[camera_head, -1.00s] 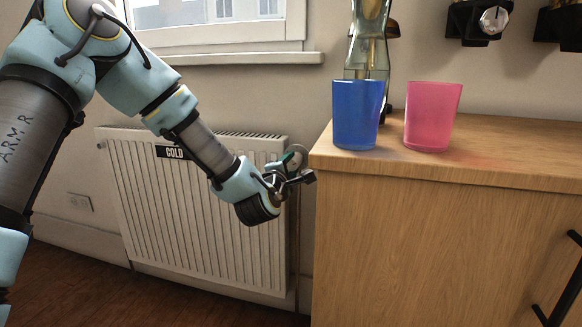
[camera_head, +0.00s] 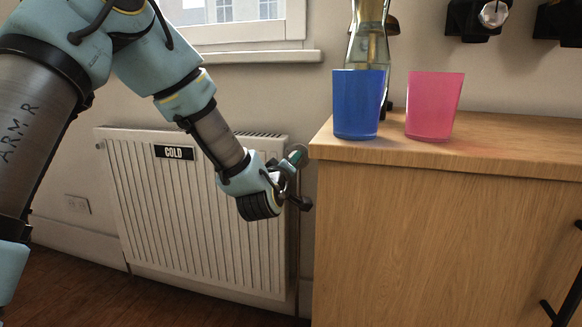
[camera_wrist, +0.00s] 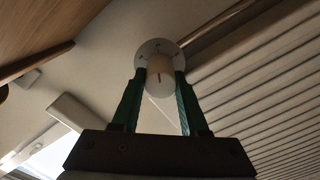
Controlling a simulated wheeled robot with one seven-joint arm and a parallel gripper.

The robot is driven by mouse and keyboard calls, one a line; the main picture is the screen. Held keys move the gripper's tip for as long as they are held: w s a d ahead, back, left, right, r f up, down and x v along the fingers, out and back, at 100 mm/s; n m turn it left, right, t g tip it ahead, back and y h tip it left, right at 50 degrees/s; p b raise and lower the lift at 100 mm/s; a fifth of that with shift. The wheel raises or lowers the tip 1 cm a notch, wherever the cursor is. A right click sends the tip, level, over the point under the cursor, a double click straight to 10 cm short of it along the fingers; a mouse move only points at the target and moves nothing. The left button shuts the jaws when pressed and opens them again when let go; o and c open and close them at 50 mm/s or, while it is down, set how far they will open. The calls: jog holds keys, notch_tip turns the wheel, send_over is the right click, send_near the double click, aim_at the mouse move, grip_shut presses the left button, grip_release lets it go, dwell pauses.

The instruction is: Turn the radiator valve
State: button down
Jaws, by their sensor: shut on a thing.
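The radiator valve is a white round knob (camera_wrist: 159,80) with a red mark, on a pale round collar with small marks. In the wrist view it sits between the two green fingers of my gripper, which are shut on its sides. In the head view my gripper (camera_head: 291,163) is at the radiator's upper right corner, beside the cabinet edge, and mostly hides the valve. The white ribbed radiator (camera_head: 170,215) stands against the wall under the window and bears a black sign (camera_head: 174,152) reading "COLD".
A wooden cabinet (camera_head: 430,230) stands close to the right of my gripper. On its top are a blue cup (camera_head: 357,105), a pink cup (camera_head: 433,106) and a tall glass vessel (camera_head: 369,45). A window sill (camera_head: 255,57) juts out above the radiator.

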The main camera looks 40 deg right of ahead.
jog(key=m+b, duration=0.1)
jog(key=m, duration=0.5)
jog(key=shift+s+f+b, duration=0.1)
jog(key=shift+b, duration=0.25)
jog(key=m+b, duration=0.1)
jog(key=m, duration=0.5)
jog(key=shift+m, duration=0.3)
jog(key=m, duration=0.5)
jog(key=m+p, duration=0.1)
jog(key=m, duration=0.5)
jog(key=shift+f+m, duration=0.1)
jog(key=shift+m, duration=0.4)
jog(key=shift+c, duration=2.1)
grip_release()
jog(key=p+v, duration=0.1)
jog(key=v, duration=0.9)
jog(key=shift+s+a, duration=0.25)
jog(key=shift+a, duration=0.05)
